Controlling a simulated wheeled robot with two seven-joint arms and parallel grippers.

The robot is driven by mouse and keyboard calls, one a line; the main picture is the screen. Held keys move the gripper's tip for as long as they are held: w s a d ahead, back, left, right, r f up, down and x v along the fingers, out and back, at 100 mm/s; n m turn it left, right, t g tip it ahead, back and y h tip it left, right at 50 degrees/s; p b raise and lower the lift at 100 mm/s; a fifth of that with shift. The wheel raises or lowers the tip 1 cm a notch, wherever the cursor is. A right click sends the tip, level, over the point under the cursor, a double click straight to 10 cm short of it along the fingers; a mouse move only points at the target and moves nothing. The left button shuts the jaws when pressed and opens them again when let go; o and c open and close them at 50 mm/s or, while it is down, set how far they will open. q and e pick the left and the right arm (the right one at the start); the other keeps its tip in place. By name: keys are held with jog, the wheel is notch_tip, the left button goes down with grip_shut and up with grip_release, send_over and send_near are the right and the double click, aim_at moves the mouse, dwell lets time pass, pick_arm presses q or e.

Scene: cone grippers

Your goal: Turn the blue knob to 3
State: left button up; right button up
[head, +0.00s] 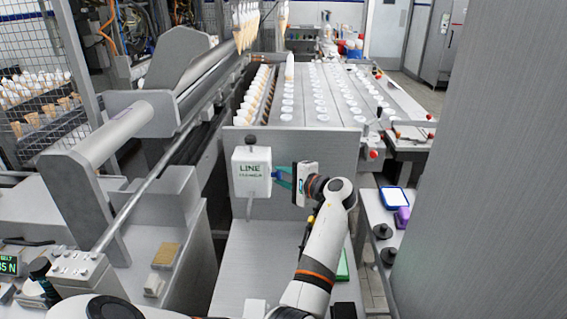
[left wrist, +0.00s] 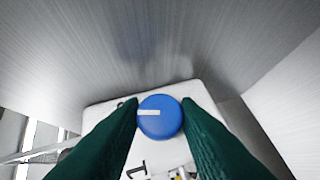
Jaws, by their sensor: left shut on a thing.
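The blue knob (left wrist: 161,117) sits on a white box face between my two dark green fingertips in the left wrist view. Its white pointer line points to the left of that picture. A dark mark, perhaps a numeral, shows on the face below it, and other markings are partly hidden by the fingers. In the head view the white box (head: 251,172), lettered "LINE", stands on a post. My left gripper (head: 279,178) reaches its right side and is shut on the knob. The knob itself cannot be made out there. My right gripper is not in view.
A grey machine panel (head: 312,150) stands right behind the box, with a conveyor of white-topped rows beyond. A metal rail (head: 150,185) runs along the left. A large grey panel (head: 480,200) fills the right. A side table (head: 385,235) holds a blue-rimmed tray and dark knobs.

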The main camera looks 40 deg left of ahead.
pick_arm(q)
jog(key=shift+w+a+r+m+g+h+p, duration=0.15)
jog(key=shift+m+g+h+p, duration=1.05)
jog(key=shift+p, duration=1.8)
jog(key=shift+r+m+g+h+p, duration=0.15)
jog(key=shift+m+g+h+p, duration=0.6)
jog(key=shift+h+p, duration=1.55)
jog(key=shift+m+y+p, duration=0.25)
jog(key=shift+y+p, duration=0.45)
jog(key=shift+p, duration=0.05)
jog(key=o, duration=1)
jog(key=shift+c, duration=0.2)
